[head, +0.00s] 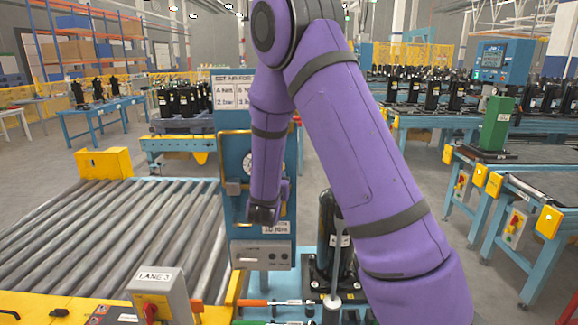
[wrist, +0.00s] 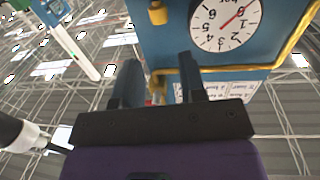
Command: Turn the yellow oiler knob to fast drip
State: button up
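A blue panel (head: 262,105) stands upright behind my arm in the head view. In the wrist view its blue face (wrist: 218,14) carries a round white gauge (wrist: 225,22) with a red needle. A small yellow knob-like part (wrist: 157,12) sits left of the gauge at the top edge; I cannot tell whether it is the oiler knob. No drip setting is readable. My gripper (wrist: 158,72) has its two dark fingers apart, with nothing held between them. The yellow part is beyond the fingertips, apart from them. In the head view my purple arm hides much of the panel.
A yellow pipe (wrist: 292,48) runs across the panel close beyond the fingers. A roller conveyor (head: 90,235) lies left of the panel. A black compressor (head: 327,235) stands right of it, partly behind my arm. Orange- and green-handled tools (head: 268,303) lie in front.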

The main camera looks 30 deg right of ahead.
jog(key=x, duration=1)
jog(key=shift+d, duration=0.15)
jog(key=c, duration=0.7)
jog(key=shift+o, duration=0.2)
jog(key=shift+n+t+y, duration=0.3)
jog(key=shift+y, duration=0.1)
jog(key=n+t+y, duration=0.1)
jog(key=n+y, duration=0.1)
jog(key=y, duration=0.1)
jog(key=n+t+y, duration=0.1)
jog(key=shift+s+d+t+y, duration=0.2)
jog(key=shift+d+t+y, duration=0.1)
jog(key=shift+d, duration=0.05)
jog(key=shift+d+n+t+y, duration=0.15)
jog(key=shift+n+t+y, duration=0.35)
jog(key=shift+n+y, duration=1.9)
jog(key=shift+m+y, duration=0.3)
jog(key=shift+y, duration=0.2)
